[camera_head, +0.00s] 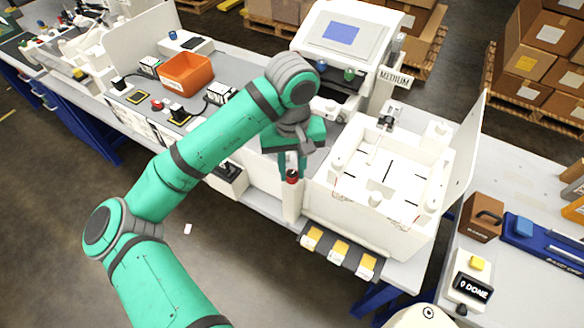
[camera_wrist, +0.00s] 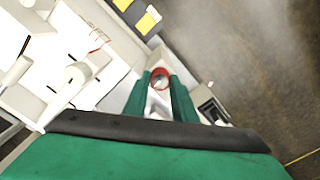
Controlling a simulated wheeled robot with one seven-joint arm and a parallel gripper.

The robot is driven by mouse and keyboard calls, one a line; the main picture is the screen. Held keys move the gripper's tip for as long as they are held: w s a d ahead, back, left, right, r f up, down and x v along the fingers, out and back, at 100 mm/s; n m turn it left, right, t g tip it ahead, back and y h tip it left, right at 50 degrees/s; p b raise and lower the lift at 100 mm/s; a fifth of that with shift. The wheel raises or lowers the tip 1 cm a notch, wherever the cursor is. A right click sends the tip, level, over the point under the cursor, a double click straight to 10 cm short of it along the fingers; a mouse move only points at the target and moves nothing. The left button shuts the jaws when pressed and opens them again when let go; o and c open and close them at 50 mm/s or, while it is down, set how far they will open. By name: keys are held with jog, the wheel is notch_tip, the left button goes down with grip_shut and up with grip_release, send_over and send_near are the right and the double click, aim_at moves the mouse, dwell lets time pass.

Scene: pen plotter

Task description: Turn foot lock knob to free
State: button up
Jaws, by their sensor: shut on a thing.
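A red-topped knob (camera_head: 292,178) stands on a white upright post at the front left corner of the white plotter box. I take it to be the foot lock knob; no marking on it can be read. My gripper (camera_head: 292,170) points down over it, with one green finger on each side. In the wrist view the knob's red rim (camera_wrist: 162,70) shows between the tips of my gripper (camera_wrist: 162,78), which is shut on it. Its pointer or turned position cannot be made out.
The white plotter box (camera_head: 330,210) with raised walls stands right of the gripper. Yellow-marked pads (camera_head: 340,249) stick out at its front. A screen unit (camera_head: 345,35) stands behind. An orange bin (camera_head: 186,74) and small devices lie left on the bench.

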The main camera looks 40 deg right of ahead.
aim_at(291, 174)
jog(key=o, duration=1)
jog(key=shift+o, duration=0.2)
notch_tip(291, 174, up, 11)
jog(key=shift+f, duration=0.1)
